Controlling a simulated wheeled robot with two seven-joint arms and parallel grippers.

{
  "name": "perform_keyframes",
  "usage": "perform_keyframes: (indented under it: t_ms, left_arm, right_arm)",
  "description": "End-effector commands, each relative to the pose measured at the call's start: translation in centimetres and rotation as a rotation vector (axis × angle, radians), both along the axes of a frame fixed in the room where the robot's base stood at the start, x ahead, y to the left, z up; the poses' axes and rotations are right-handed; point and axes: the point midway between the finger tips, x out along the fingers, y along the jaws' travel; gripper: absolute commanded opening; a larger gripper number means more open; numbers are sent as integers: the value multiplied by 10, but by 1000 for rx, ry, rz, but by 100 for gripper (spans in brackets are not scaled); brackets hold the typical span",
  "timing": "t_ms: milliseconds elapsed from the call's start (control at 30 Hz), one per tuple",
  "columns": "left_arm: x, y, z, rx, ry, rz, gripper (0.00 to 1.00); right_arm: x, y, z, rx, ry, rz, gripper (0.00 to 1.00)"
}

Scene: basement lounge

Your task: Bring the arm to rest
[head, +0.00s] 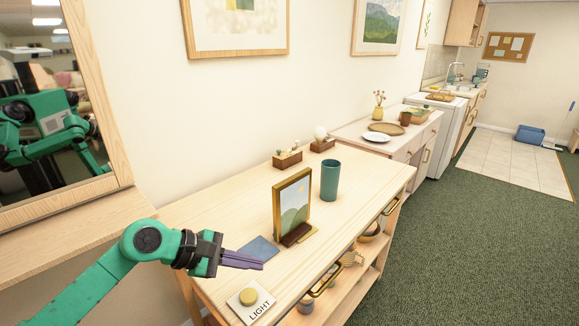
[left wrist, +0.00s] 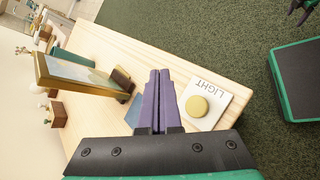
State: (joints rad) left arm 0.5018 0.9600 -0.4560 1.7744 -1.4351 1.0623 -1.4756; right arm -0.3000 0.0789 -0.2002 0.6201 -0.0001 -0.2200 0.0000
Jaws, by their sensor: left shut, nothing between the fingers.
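My left gripper (head: 262,262) is shut and empty, with its purple fingers together. It hangs over the near left end of the wooden console table (head: 345,165). In the left wrist view the shut fingers (left wrist: 160,75) point across the table top, beside a white plate marked LIGHT (left wrist: 213,112). The plate carries a round yellow button (head: 248,296), which in the head view lies just below the fingers. The height gap between fingers and table is hard to tell. My right gripper is not seen in the head view.
A gold-framed picture (head: 293,207) stands close beyond the fingers, with a teal cup (head: 330,180) behind it. A blue flat square (head: 258,249) lies by the gripper. Two small wooden boxes (head: 287,159) (head: 322,145) sit along the wall. A mirror (head: 50,110) stands at left. Green carpet lies at right.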

Motion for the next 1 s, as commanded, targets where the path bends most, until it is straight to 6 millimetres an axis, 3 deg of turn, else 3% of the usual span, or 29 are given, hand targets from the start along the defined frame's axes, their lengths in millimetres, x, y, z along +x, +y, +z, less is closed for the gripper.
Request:
perform_keyframes:
  t_ms: [67,133,200,267,367,400,467,500,600,700,800,1000]
  left_arm:
    - [-1,-40,32,-309,56,94,0]
    - [5,-58,77,-698,180,246,0]
    - [19,-44,114,-1107,363,435,0]
    - [34,-11,126,-1445,550,619,0]
    - [50,61,92,-1973,897,973,0]
    - [48,88,63,-2160,1029,1129,0]
    - [37,117,17,-2388,1193,1352,0]
    - [25,129,-13,2437,-1242,-1450,0]
    - [-12,145,-75,2065,-1079,-1378,0]
    - [-50,147,-119,1797,-941,-1326,0]
    - [-88,143,-151,1582,-817,-1283,0]
    - [-164,125,-192,1224,-587,-1220,0]
  right_arm:
    - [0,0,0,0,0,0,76]
    - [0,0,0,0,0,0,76]
    - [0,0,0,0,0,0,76]
    - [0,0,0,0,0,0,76]
    - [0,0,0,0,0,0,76]
    - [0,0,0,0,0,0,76]
    - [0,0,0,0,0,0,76]
    - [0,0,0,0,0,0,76]
    - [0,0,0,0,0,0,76]
    - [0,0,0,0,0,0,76]
    - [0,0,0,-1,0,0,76]
    - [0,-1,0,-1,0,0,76]
